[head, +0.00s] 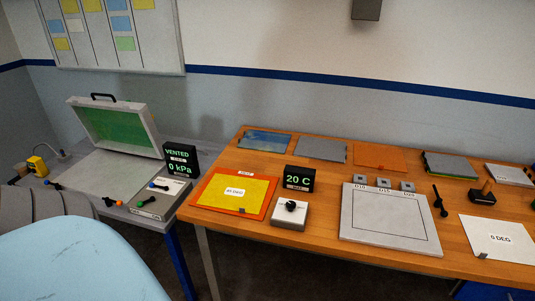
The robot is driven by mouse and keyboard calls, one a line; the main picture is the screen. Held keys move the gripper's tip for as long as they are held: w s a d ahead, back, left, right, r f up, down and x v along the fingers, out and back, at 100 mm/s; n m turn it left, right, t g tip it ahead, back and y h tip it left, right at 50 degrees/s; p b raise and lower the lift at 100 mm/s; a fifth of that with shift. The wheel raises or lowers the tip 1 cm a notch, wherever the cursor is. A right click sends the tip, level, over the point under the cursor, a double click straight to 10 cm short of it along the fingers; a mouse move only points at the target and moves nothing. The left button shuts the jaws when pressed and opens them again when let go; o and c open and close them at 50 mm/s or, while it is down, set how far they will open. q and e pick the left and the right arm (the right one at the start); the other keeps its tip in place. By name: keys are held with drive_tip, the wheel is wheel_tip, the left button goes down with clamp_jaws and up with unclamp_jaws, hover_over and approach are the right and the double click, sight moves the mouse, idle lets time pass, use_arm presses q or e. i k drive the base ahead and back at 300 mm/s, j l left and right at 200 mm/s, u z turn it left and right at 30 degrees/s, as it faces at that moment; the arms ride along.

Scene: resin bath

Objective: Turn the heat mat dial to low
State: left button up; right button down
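The heat mat (263,206) is an orange-edged sheet with a yellow sheet and a white label on it, at the left end of the wooden table. The dial (291,206) is a black knob on a small white box (289,221) at the table's front edge, right of the mat. Its markings are too small to read, so I cannot tell its setting. Behind it a black display (299,179) reads 20 C in green. Neither of my grippers shows in the head view.
A white framed board (347,230) lies right of the dial box. Sheets, including a grey one (321,150), line the table's back. On the left bench (64,152), an open case (114,128) stands beside a display (181,160) reading VENTED, 0 kPa. A pale blue rounded shape (75,262) fills the lower left.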

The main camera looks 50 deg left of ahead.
sight(290, 205)
drive_tip(key=u, duration=1.3)
drive_tip(key=l+u, duration=0.55)
